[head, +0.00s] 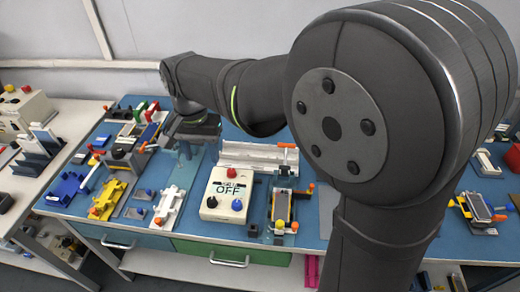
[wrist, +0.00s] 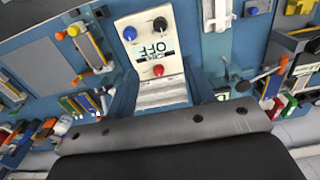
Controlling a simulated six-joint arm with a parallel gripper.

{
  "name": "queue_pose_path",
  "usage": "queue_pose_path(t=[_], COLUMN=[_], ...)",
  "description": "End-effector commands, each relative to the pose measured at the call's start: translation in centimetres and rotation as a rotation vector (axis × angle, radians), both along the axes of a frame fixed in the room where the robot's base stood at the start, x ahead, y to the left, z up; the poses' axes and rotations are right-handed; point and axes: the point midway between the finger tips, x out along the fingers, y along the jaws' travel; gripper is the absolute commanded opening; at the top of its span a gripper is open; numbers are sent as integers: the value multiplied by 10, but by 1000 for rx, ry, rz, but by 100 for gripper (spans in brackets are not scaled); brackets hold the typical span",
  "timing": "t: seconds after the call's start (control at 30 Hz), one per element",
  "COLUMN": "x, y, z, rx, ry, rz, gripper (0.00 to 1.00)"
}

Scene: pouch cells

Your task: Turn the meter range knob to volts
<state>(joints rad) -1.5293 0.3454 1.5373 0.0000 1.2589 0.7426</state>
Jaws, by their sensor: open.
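The meter (head: 226,193) is a cream box on the blue bench mat, with a display that reads OFF. In the head view it has a red knob (head: 232,173) at the back, a black knob (head: 211,202) at front left and a blue knob (head: 237,205) at front right. The wrist view shows the meter (wrist: 148,42) upside down, with the black knob (wrist: 160,24), blue knob (wrist: 130,33) and red knob (wrist: 158,70). I cannot read which is the range knob. My gripper (wrist: 163,85) is open and empty, apart from the meter. In the head view my gripper (head: 184,150) is behind and left of it.
A white channel-like fixture (head: 258,157) lies behind the meter. A white holder (head: 168,207) with an orange and a blue knob is at its left, and a cell fixture (head: 283,207) at its right. A yellow fixture (head: 108,199) stands further left. Clear mat between them is narrow.

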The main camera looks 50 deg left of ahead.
Motion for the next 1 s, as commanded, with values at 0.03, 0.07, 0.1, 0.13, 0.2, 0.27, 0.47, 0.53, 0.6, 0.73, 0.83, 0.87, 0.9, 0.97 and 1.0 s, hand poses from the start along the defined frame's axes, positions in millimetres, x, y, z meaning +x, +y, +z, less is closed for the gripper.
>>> queue_pose_path(t=[0.03,0.07,0.1,0.13,0.2,0.27,0.47,0.53,0.6,0.73,0.83,0.87,0.9,0.97,1.0], x=[0,0,0,0,0,-1,-2,-2,-2,-2,-2,-2,-2,-2,-2], y=[0,0,0,0,0,0,1,1,1,1,1,1,1,1,1], z=[0,-1,-1,-2,-4,-6,-12,-14,-15,-19,-29,-33,-40,-52,-61], rx=[0,0,0,0,0,0,-1,0,0,-1,-3,-3,-4,-5,-4], ry=[0,0,0,0,0,0,1,0,0,1,1,1,2,2,3], rz=[9,21,49,78,173,275,602,684,741,786,788,788,787,787,786], gripper=[49,49,49,49,49,49,49,49,49,49,49,49,49,49,49])
